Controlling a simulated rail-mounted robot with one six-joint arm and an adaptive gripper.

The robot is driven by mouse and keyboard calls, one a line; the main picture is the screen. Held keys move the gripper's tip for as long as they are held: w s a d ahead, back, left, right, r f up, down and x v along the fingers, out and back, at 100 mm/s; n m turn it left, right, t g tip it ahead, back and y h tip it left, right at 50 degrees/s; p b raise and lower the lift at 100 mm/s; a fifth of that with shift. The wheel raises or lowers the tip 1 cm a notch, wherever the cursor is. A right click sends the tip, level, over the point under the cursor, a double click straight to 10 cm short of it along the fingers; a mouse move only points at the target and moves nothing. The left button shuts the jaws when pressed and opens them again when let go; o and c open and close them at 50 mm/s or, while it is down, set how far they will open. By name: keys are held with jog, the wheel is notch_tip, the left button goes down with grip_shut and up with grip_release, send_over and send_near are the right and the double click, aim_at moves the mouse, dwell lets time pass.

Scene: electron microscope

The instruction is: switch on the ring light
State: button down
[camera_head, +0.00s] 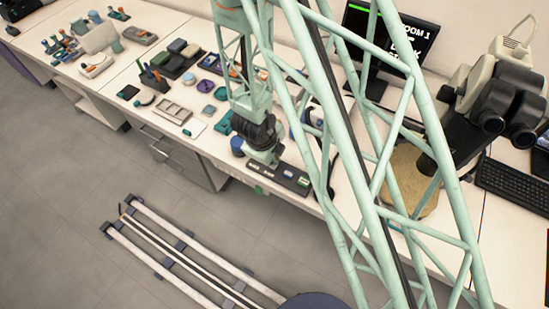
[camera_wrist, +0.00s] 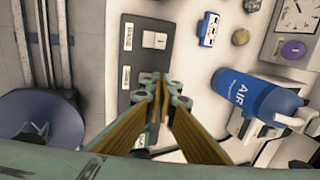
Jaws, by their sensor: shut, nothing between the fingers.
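A dark switch panel (camera_wrist: 135,22) lies on the bench below my gripper in the wrist view. It carries a white rocker switch (camera_wrist: 154,40) and two small white labels, too blurred to read. A green part (camera_wrist: 143,138) shows lower on the panel, mostly hidden behind my fingers. My gripper (camera_wrist: 161,80) is shut and empty, its tips over the panel just below the white switch; I cannot tell whether they touch it. In the head view the dark panel (camera_head: 283,177) lies at the bench's front edge, beside my wrist. I cannot make out which switch belongs to the ring light.
A blue AIR bottle (camera_wrist: 240,92) lies right of the panel in the wrist view, with a blue-and-white block (camera_wrist: 209,29) above it. In the head view, a microscope (camera_head: 497,100) stands right, before a monitor (camera_head: 405,45). Trays and tools crowd the bench's left.

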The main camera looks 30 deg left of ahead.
aim_at(273, 165)
jog(key=shift+w+f+g+p, duration=0.2)
jog(key=shift+g+p, duration=0.2)
jog(key=shift+p, duration=0.7)
jog(key=shift+w+f, duration=0.1)
jog(key=shift+f, duration=0.1)
jog(key=shift+s+r+b, duration=0.1)
jog(key=shift+s+b, duration=0.25)
jog(key=shift+s, duration=0.45)
jog(key=shift+r, duration=0.2)
jog(key=shift+w+p+v, duration=0.2)
jog(key=shift+p+v, duration=0.7)
jog(key=shift+w+p+v, duration=0.25)
jog(key=shift+p+v, duration=0.6)
jog(key=shift+v, duration=0.1)
jog(key=w+p+v, duration=0.2)
jog(key=p+v, duration=0.2)
jog(key=v, duration=0.5)
jog(key=shift+r+p, duration=0.35)
jog(key=shift+r, duration=0.35)
